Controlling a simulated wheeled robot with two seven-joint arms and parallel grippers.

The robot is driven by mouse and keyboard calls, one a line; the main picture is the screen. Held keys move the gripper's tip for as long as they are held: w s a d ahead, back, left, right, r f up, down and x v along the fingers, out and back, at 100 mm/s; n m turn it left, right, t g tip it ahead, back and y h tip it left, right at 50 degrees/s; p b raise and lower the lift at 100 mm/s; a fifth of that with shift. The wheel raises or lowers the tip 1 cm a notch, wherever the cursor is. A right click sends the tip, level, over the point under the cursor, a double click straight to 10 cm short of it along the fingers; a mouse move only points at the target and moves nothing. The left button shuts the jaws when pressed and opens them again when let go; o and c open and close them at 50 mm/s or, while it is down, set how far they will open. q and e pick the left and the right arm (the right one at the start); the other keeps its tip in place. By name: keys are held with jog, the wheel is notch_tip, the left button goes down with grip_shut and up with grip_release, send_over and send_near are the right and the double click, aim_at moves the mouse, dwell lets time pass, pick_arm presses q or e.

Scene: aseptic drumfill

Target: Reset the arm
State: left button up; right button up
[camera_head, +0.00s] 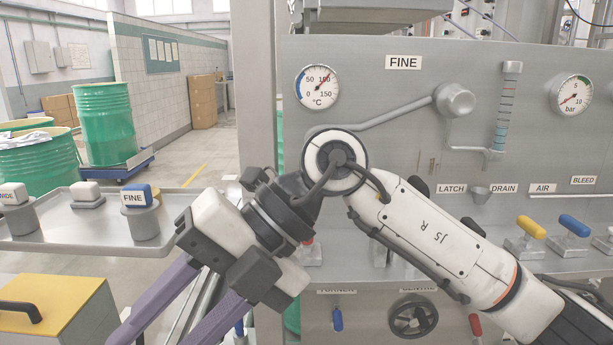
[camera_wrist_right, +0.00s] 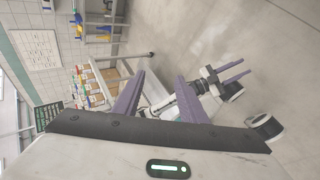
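My right arm comes in from the right across the front of the grey panel (camera_head: 400,150), bent at a white joint. My right gripper (camera_head: 165,325) points down and left, its two purple fingers apart; their tips run off the bottom edge in the head view. In the right wrist view, the right gripper (camera_wrist_right: 160,78) is open with nothing between its fingers. My left gripper (camera_wrist_right: 236,70) shows in the right wrist view, its two purple fingers apart and empty. The left arm is not in the head view.
A grey tray (camera_head: 95,240) with labelled blocks on cups stands left of the right gripper. A yellow-topped box (camera_head: 60,300) is below it. Green drums (camera_head: 105,125) stand behind. The panel carries a long lever (camera_head: 390,115), gauges and coloured handles.

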notch_tip(320, 180, up, 4)
jog(key=s+a+g+y, duration=0.2)
jog(key=g+y, duration=0.1)
jog(key=y, duration=0.2)
jog(key=w+d+r+m+t+y+p, duration=0.2)
jog(key=w+d+r+m+t+y, duration=0.25)
jog(key=m+y, duration=0.45)
jog(key=w+d+f+m+t+h+p, duration=0.1)
jog(key=w+d+f+m+t+h, duration=0.45)
jog(key=f+m+t, duration=0.4)
jog(key=w+d+f+m+t+h+p, duration=0.1)
jog(key=w+d+f+m+t+h, duration=0.5)
jog(key=m+t, duration=0.6)
jog(key=s+d+f+m+g+h+p, duration=0.1)
jog(key=d+f+m+h, duration=0.25)
jog(key=f, duration=0.45)
jog(key=s+d+f+m+g+h, duration=0.2)
jog(key=d+f, duration=0.3)
jog(key=f, duration=0.3)
jog(key=s+d+f+m+g+h, duration=0.1)
jog(key=s+d+f+g, duration=0.2)
jog(key=s+f, duration=0.5)
jog(key=s+d+f+m+g+h+p, duration=0.1)
jog(key=s+d+f+g, duration=0.3)
jog(key=s+f, duration=0.5)
jog(key=shift+h, duration=0.8)
